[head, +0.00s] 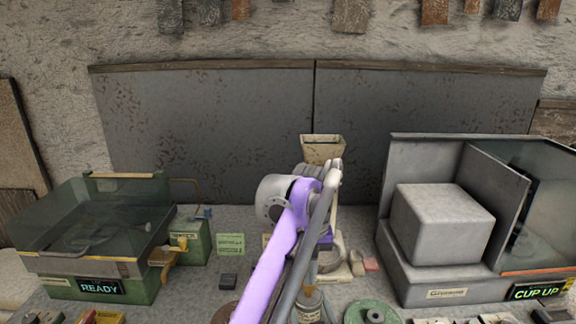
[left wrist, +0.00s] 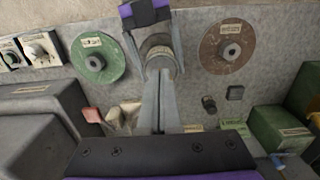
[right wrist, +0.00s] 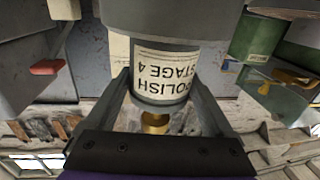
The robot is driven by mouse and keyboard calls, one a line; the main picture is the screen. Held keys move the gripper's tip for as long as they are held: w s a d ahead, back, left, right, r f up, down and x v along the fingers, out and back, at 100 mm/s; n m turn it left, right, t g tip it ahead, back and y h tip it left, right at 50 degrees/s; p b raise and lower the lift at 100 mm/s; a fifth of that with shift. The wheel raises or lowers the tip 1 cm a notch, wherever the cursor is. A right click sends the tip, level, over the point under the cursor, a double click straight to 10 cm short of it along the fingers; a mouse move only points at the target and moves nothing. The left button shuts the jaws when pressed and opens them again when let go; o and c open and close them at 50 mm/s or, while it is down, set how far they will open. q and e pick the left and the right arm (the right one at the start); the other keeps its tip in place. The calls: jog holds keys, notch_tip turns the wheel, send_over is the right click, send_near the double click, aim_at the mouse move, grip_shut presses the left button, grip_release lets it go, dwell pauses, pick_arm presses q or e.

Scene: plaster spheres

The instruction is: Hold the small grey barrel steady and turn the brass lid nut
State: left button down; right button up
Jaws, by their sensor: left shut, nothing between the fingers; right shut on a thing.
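The small grey barrel (right wrist: 165,70) carries a white label reading "POLISH STAGE 4", upside down in the right wrist view. My right gripper (right wrist: 160,86) is shut on the barrel, with a finger on each side. The brass lid nut (right wrist: 155,123) sits at the barrel's lidded end, uncovered in that view. In the left wrist view the barrel (left wrist: 158,42) stands between the right gripper's fingers. My left gripper (left wrist: 161,76) is shut and empty, its fingertips close to the barrel's top; I cannot tell whether they touch. In the head view my arm hides much of the barrel (head: 309,305).
A green disc (left wrist: 88,67) and a brown disc (left wrist: 212,60) lie on either side of the barrel. A green machine (head: 110,285) stands left and a grey cabinet (head: 410,270) right. A beige hopper (head: 322,152) stands behind my arm. Small blocks line the front.

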pick_arm(q)
jog(key=shift+r, duration=1.4)
pick_arm(e)
jog(key=o, duration=1)
jog(key=shift+s+d, duration=0.2)
jog(key=shift+s, duration=0.95)
jog(key=shift+s+d, duration=0.15)
jog(key=shift+s, duration=1)
jog(key=shift+s+d, duration=0.2)
jog(key=shift+s, duration=0.95)
jog(key=s+d, duration=0.1)
jog(key=s, duration=0.6)
jog(key=shift+s, duration=0.2)
